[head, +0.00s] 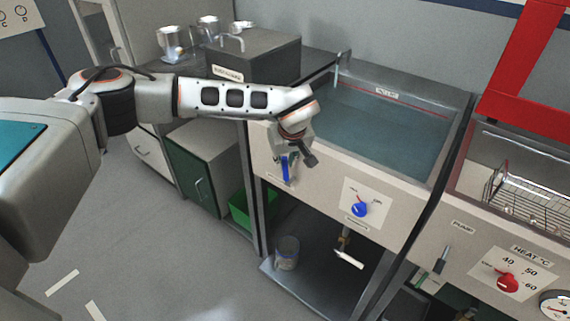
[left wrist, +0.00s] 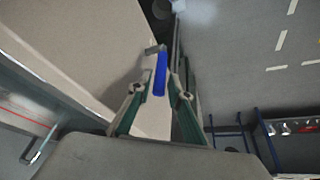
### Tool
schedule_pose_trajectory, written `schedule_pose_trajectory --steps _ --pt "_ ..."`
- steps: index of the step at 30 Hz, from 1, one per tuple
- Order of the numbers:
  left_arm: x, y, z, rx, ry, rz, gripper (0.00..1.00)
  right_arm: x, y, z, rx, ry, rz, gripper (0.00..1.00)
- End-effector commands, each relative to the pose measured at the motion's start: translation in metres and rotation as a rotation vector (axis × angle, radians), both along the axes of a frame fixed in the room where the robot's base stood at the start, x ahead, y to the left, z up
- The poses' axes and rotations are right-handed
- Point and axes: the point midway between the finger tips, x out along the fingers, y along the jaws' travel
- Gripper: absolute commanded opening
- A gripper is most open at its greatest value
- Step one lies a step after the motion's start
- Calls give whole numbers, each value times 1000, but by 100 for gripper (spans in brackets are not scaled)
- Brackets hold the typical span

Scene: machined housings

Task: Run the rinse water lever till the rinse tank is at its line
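The rinse tank (head: 445,150) holds blue-grey water (head: 375,130). A red line (head: 420,107) runs along its back wall, with the water surface close below; the exact gap is hard to tell. A bent spout (head: 340,66) stands at the tank's back left; I cannot tell whether water runs from it. The blue rinse water lever (head: 285,168) hangs on the front panel's left end. My left gripper (head: 297,162) is at this lever. In the left wrist view, the blue lever (left wrist: 160,75) shows between the parted fingers (left wrist: 160,100), with space on both sides. My right gripper is out of view.
A blue knob (head: 360,209) sits on the front panel right of the lever. A second tank with a wire basket (head: 520,195) and a red heat knob (head: 508,282) stands at right. A green crate (head: 243,208) is on the floor. Open floor lies at left.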

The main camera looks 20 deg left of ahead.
Motion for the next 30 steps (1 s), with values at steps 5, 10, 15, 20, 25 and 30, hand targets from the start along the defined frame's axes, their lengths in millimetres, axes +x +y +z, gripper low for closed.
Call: schedule_pose_trajectory --steps 5,10,15,20,25,30 --pt "4 2 -13 -2 1 2 19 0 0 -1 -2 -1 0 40" --pt "5 3 -14 -1 -1 1 19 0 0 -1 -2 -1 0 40" --pt "5 3 -14 -1 -1 1 9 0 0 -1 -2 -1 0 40" --pt "5 3 -14 -2 0 1 0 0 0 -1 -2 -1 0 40" --pt "5 4 -14 -10 3 1 0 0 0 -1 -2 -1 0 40" --pt "7 9 -14 -54 18 4 0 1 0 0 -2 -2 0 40"
